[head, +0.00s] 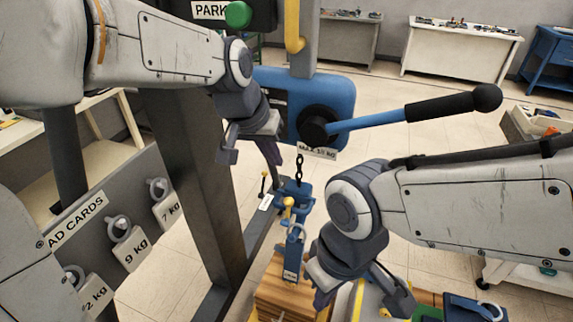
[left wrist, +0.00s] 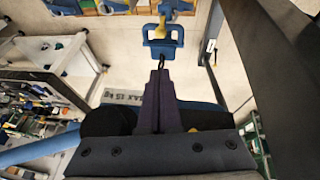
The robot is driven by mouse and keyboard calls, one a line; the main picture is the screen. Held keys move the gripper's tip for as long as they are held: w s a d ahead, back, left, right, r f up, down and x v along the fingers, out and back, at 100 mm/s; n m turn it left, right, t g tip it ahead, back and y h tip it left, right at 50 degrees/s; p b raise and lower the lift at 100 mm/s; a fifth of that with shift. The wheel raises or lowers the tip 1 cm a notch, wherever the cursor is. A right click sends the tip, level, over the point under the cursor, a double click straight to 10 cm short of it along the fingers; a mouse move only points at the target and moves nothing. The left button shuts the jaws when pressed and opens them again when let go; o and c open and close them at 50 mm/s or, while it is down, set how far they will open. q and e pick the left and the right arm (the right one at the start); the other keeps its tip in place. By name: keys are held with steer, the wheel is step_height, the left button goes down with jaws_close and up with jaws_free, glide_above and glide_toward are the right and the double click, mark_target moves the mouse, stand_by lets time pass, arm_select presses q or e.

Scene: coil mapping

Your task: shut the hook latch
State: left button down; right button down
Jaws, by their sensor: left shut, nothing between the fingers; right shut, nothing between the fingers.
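The blue hook block (head: 293,190) hangs on a short dark chain (head: 299,168) below the blue hoist. A small yellow part (head: 288,204) shows at the block; I cannot tell whether it is the hook or its latch, nor whether the latch is shut. In the left wrist view the block (left wrist: 163,48) is a blue frame with a yellow piece (left wrist: 161,27) beyond it. My left gripper (head: 277,160) is shut and empty, close beside the chain, just above the block. Its fingers (left wrist: 157,82) point at the block. My right gripper (head: 322,299) is shut and empty, lower and right of the hook.
A blue labelled piece (head: 292,256) stands below the hook on a wooden block (head: 283,292). The hoist's lever (head: 400,112) reaches right above my right arm. A dark post (head: 195,170) and a load-card board (head: 110,220) stand at left.

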arm_select(q)
steer(key=shift+w+a+r, duration=0.2)
steer(key=shift+w+r, duration=0.1)
steer(key=shift+w, duration=0.3)
steer(key=shift+f, duration=0.1)
glide_above(286, 199)
steer(key=w, duration=0.1)
step_height(286, 199, down, 8)
steer(key=f, duration=0.1)
steer(key=f+p, duration=0.1)
steer(key=f, duration=0.1)
steer(key=shift+s+a+f, duration=0.1)
steer(key=shift+s+f, duration=0.2)
steer(key=shift+s, duration=0.05)
steer(key=shift+s+f, duration=0.2)
steer(key=shift+f, duration=0.25)
